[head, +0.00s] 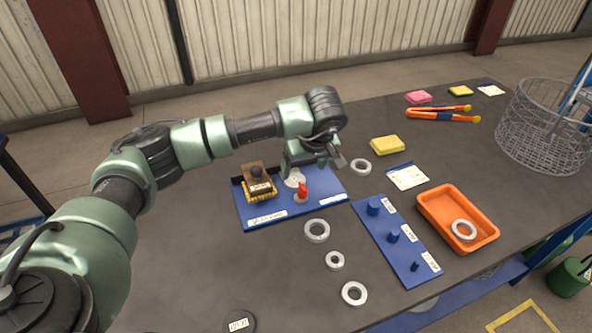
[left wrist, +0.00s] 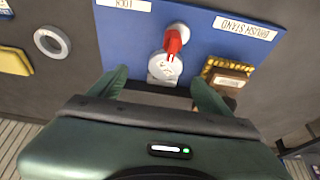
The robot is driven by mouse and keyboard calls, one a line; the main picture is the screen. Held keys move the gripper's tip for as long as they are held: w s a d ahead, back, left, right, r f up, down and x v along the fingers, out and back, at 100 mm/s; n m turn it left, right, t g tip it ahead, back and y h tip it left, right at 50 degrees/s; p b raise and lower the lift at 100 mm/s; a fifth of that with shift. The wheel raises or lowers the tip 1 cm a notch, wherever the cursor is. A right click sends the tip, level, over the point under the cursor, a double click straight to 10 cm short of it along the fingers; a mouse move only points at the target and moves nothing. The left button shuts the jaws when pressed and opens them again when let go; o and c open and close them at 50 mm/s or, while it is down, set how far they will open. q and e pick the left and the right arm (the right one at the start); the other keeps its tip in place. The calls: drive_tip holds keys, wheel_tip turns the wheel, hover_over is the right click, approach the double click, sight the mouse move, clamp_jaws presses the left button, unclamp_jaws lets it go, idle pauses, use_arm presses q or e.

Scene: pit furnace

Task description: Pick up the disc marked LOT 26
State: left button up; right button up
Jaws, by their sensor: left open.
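My left gripper (head: 305,164) is open and empty over the board's far edge. In the left wrist view its two fingers (left wrist: 160,90) stand apart, with the silver disc ahead between them. My right gripper is not in view.
The blue board (head: 250,220) also bears a wooden brush (head: 257,182) and a red-handled item (head: 302,193) close to the silver disc. Metal rings (head: 317,230), a blue peg board (head: 412,272), an orange tray (head: 487,240) and a wire basket (head: 540,130) lie rightward.

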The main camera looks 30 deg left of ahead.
sight(294, 178)
use_arm(q)
drive_tip(key=shift+a+f+p, duration=0.25)
drive_tip(key=shift+f, duration=0.3)
drive_tip(key=shift+a+f+p, duration=0.2)
drive_tip(key=shift+a+f, duration=0.05)
drive_tip(key=shift+f, duration=0.25)
drive_tip(key=a+f, duration=0.1)
drive_tip(key=w+a+f+p, duration=0.1)
drive_tip(key=f, duration=0.1)
drive_tip(key=shift+w+f, duration=0.1)
drive_tip(key=shift+w, duration=0.05)
drive_tip(key=shift+w+a+f, duration=0.1)
drive_tip(key=shift+a+f, duration=0.05)
drive_tip(key=shift+f, duration=0.25)
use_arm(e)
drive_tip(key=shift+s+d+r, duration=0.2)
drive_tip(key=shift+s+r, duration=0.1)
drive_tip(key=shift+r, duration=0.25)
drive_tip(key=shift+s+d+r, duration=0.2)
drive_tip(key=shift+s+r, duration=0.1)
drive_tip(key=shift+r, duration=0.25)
use_arm(q)
drive_tip(key=c, duration=1.5)
clamp_jaws()
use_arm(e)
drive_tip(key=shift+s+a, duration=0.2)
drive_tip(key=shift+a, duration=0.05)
use_arm(q)
drive_tip(key=shift+r, duration=0.1)
